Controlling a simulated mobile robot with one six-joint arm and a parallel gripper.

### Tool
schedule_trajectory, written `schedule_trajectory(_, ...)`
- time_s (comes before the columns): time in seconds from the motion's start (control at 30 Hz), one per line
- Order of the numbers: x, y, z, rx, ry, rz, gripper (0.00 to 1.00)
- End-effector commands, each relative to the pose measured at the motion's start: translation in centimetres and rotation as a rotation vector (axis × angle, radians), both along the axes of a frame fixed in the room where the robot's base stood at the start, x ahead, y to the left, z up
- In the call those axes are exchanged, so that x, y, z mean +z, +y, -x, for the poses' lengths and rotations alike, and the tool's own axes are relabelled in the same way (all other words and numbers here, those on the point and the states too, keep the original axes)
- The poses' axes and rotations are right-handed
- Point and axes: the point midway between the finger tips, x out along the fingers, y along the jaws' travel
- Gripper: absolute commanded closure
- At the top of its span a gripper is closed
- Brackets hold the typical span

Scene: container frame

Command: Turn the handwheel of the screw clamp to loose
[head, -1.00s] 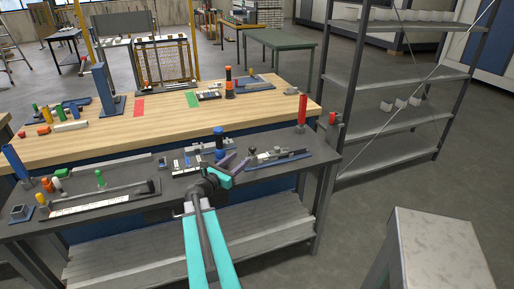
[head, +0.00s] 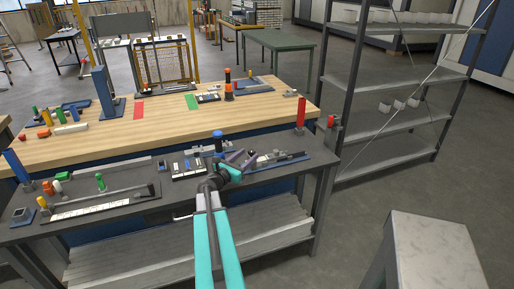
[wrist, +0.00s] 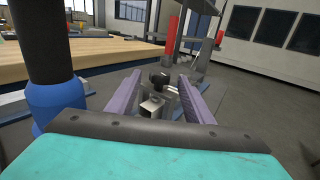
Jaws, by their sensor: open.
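The screw clamp (wrist: 152,106) is a small metal block with a dark round handwheel (wrist: 159,78) on top, seen in the middle of the wrist view. My gripper (wrist: 160,88) is open, with one purple finger on each side of the clamp in that view. The handwheel appears between the fingers; whether they touch it, I cannot tell. In the head view my gripper (head: 243,159) is over the dark front bench, at the left end of a blue-based fixture (head: 281,160). There the clamp is largely hidden by my gripper.
A blue-and-black post (wrist: 52,80) stands close on the left in the wrist view. A red cylinder (head: 301,112) stands at the bench's right end. A panel with several switches (head: 187,168) lies left of my gripper. The wooden table (head: 150,132) is behind.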

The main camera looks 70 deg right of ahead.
Motion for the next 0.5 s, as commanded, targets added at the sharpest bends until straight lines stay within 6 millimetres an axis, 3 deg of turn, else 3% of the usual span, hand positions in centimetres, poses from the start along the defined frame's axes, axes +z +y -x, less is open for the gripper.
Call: schedule_trajectory(0.5,0.1,-5.7,1.6,-0.001,0.001,0.000,0.53)
